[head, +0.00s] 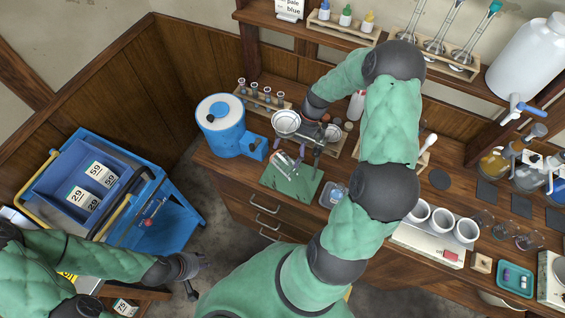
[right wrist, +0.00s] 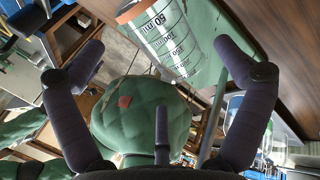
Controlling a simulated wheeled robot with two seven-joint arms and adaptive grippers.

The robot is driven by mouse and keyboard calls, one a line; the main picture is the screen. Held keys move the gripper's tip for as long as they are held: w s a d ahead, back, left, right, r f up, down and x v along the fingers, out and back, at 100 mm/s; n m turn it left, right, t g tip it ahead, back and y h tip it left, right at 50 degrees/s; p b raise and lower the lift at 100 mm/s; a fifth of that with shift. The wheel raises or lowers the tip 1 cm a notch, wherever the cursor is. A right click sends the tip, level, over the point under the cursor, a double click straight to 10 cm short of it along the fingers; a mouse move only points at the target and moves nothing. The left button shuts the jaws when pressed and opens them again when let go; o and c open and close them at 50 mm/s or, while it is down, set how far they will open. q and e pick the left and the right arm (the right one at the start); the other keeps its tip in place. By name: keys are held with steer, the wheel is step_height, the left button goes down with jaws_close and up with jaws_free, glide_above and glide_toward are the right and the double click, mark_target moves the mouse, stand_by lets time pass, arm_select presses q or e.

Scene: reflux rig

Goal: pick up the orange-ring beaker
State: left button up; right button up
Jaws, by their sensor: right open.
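The orange-ring beaker (right wrist: 168,42) is clear with dark volume marks; its orange band shows at the top of the right wrist view. My right gripper (right wrist: 160,52) is open, with the beaker between its spread fingers in that view. I cannot tell whether either finger touches it. In the head view, clear glassware (head: 285,168), probably this beaker, is on a green mat (head: 306,188), with my right gripper (head: 297,152) just above; no orange is clear there. My left gripper (head: 190,274) is low at the left, away from the bench, its opening unclear.
A blue drum-like device (head: 222,122) stands left of the mat. A rack of small vials (head: 264,97) is behind. A clear container (head: 334,192) sits right of the mat, near white cups (head: 442,217). A blue cart (head: 90,180) stands at the left.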

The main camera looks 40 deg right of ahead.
mark_target(285, 161)
steer(key=shift+b+x, duration=0.35)
steer(key=shift+x, duration=2.55)
steer(key=shift+a, duration=0.15)
steer(key=c, duration=1.1)
steer(key=shift+r, duration=0.1)
steer(key=shift+c, duration=0.2)
steer(key=shift+r, duration=0.1)
steer(key=shift+r, duration=0.55)
steer(key=d, duration=0.8)
steer(key=shift+w+d+r, duration=0.1)
steer(key=shift+w+r, duration=0.2)
steer(key=shift+w, duration=0.1)
step_height(285, 161, up, 13)
steer(key=shift+r+p, duration=0.1)
steer(key=shift+p, duration=0.85)
